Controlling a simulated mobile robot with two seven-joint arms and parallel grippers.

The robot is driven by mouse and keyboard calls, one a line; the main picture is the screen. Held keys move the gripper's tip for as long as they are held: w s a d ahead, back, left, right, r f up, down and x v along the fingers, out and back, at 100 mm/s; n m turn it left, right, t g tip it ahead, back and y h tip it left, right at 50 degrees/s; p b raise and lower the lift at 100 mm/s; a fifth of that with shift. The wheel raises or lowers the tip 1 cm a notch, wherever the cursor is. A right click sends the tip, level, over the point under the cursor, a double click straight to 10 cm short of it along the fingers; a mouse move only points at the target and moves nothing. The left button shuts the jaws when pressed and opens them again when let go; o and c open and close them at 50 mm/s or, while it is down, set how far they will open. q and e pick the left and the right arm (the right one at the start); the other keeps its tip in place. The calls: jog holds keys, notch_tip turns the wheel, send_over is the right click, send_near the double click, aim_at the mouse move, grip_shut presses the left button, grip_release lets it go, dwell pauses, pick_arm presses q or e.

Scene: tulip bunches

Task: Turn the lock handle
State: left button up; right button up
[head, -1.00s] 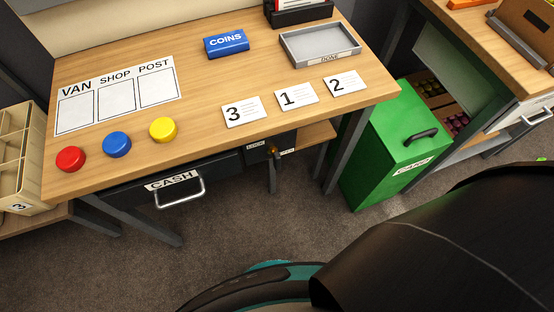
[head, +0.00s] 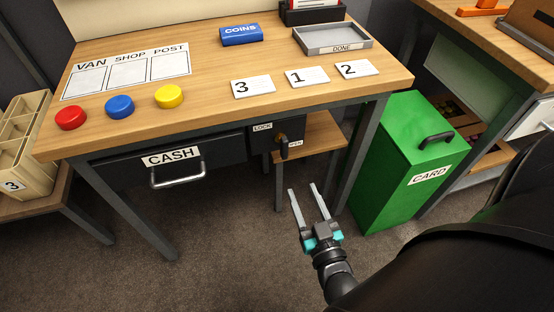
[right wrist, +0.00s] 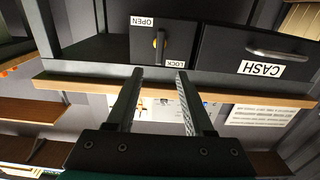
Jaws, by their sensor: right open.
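In the right wrist view the handle (right wrist: 160,42) shows beyond the fingers, in an inverted picture. My right gripper (head: 308,190) is open and empty, below and slightly right of the handle, apart from it. My left gripper is not in view.
The wooden table (head: 210,100) overhangs the panel. A green CARD bin (head: 400,160) stands to the right of my gripper. A table leg (head: 360,150) and a small wooden shelf (head: 318,135) are close to the handle. The carpet below is clear.

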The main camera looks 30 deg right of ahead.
aim_at(286, 151)
jog(key=b+x, duration=0.4)
jog(key=x, duration=0.9)
jog(key=shift+w, duration=0.25)
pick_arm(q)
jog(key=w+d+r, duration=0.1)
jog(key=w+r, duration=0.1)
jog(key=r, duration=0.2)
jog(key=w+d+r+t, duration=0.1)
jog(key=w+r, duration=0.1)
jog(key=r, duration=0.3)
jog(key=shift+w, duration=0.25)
pick_arm(e)
jog(key=shift+x, duration=0.95)
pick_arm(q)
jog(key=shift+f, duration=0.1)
pick_arm(e)
grip_shut()
